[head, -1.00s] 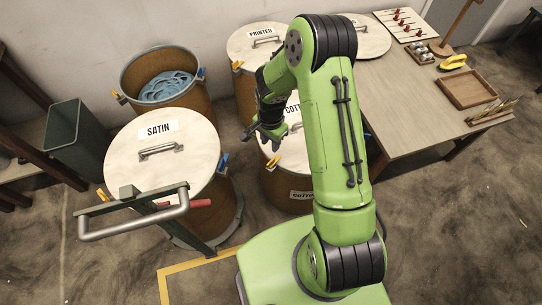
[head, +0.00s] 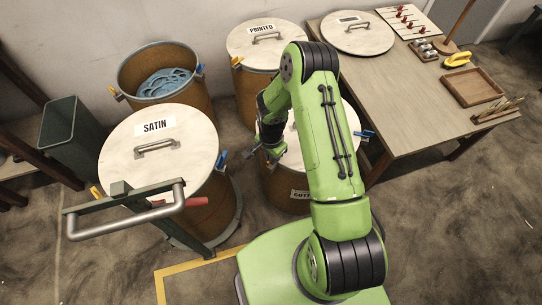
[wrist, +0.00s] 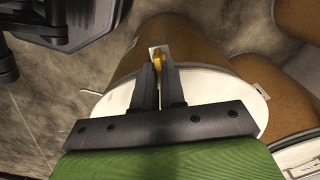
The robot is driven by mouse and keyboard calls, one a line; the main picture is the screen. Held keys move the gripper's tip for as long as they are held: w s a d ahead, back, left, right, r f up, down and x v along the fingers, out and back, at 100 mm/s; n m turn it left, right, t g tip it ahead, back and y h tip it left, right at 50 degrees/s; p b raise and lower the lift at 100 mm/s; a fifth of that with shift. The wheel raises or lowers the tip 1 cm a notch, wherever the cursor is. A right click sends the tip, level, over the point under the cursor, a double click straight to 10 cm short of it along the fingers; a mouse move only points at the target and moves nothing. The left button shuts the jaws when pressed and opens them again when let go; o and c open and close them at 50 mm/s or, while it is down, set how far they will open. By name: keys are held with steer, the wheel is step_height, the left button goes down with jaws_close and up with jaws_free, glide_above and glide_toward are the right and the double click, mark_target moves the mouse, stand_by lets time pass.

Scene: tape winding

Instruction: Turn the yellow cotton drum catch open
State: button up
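The cotton drum (head: 285,190) stands in the middle of the head view, brown with a pale lid (head: 292,158); my arm covers much of it. Its label is partly hidden. The catch is hidden by the gripper in the head view. A blue catch (head: 363,134) sits on the drum's right side.
The satin drum (head: 205,205) stands close on the left, with a grey handle bar (head: 125,218) in front. The printed drum (head: 250,90) and an open drum with blue cloth (head: 190,105) stand behind. A wooden table (head: 400,110) is at the right.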

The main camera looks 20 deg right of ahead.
jaws_close()
steer(key=shift+n, duration=0.3)
steer(key=n+b, duration=0.1)
steer(key=n, duration=0.2)
steer(key=n+b, duration=0.1)
steer(key=n, duration=0.4)
steer(key=shift+n, duration=0.4)
steer(key=n+b, duration=0.1)
steer(key=n, duration=0.3)
steer(key=shift+n+b, duration=0.3)
steer(key=shift+n, duration=1.9)
